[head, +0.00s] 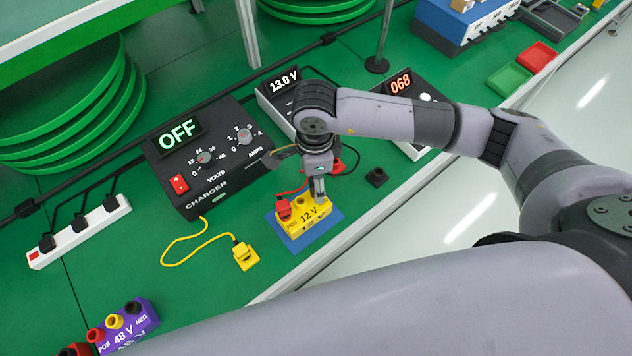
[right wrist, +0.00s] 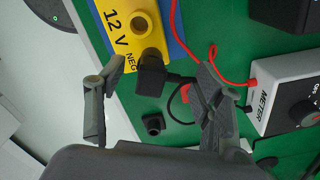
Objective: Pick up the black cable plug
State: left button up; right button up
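The black cable plug (right wrist: 152,76) sits at the NEG end of the yellow 12 V block (right wrist: 138,30) in the right wrist view, with a thin black cable running from it. My right gripper (right wrist: 162,80) is open, with one finger on each side of the plug and gaps showing between. In the head view, my right gripper (head: 319,196) points down over the NEG end of the yellow block (head: 292,231) and hides the plug. A red plug (head: 284,208) sits at the POS end. My left gripper is not in view.
The block rests on a blue mat (head: 327,226) near the table edge. A small black cap-like piece (head: 376,177) lies nearby. The charger (head: 210,155), reading OFF, stands to the left; a meter (right wrist: 290,95) is close by. A yellow plug (head: 245,255) lies in front.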

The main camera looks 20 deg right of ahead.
jog(key=c, duration=1.2)
jog(key=shift+o, duration=0.2)
jog(key=shift+r, duration=0.1)
jog(key=shift+w+r, duration=0.1)
jog(key=shift+r, duration=0.35)
jog(key=shift+r+b, duration=1.2)
jog(key=shift+r, duration=8.3)
